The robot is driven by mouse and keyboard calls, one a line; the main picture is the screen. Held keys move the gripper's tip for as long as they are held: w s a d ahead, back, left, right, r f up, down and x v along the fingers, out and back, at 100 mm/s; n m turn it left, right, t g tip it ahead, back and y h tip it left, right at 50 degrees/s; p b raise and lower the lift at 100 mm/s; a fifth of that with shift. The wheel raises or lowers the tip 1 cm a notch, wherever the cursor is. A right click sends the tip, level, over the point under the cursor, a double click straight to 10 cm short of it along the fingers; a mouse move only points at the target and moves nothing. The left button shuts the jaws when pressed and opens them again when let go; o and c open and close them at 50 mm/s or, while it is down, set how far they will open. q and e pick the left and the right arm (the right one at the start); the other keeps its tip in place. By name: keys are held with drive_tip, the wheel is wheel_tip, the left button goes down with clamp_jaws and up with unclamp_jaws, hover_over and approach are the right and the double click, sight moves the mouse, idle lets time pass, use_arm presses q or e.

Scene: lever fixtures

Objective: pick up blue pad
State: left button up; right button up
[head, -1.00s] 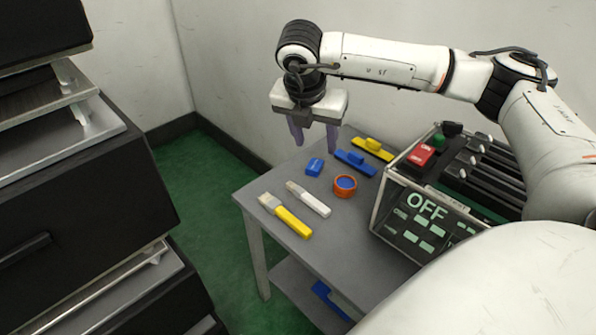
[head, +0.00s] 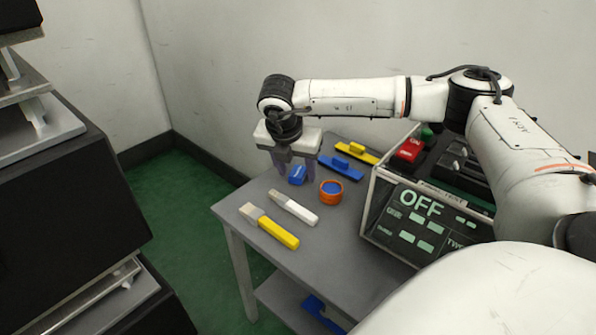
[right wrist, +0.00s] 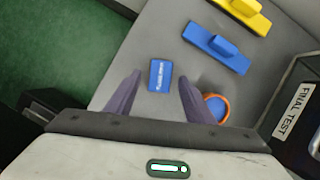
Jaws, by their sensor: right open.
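The blue pad (head: 297,175) is a small blue block with faint white lettering, lying on the grey table (head: 335,232). In the right wrist view the pad (right wrist: 161,75) lies flat, ahead of and between the two fingertips. My right gripper (head: 295,172) is open and empty, pointing down over the pad. Its purple fingers (right wrist: 156,80) stand apart on either side of the pad's line, not visibly touching it. My left gripper is not in view.
An orange ring with blue inside (head: 331,192) sits close to the right finger. Blue (head: 341,167) and yellow (head: 357,152) handled blocks lie behind. A white brush (head: 293,207) and yellow brush (head: 270,226) lie in front. A test box (head: 415,218) stands at right.

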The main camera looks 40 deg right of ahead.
sight(296, 175)
drive_tip(key=shift+f, duration=0.1)
drive_tip(key=c, duration=1.2)
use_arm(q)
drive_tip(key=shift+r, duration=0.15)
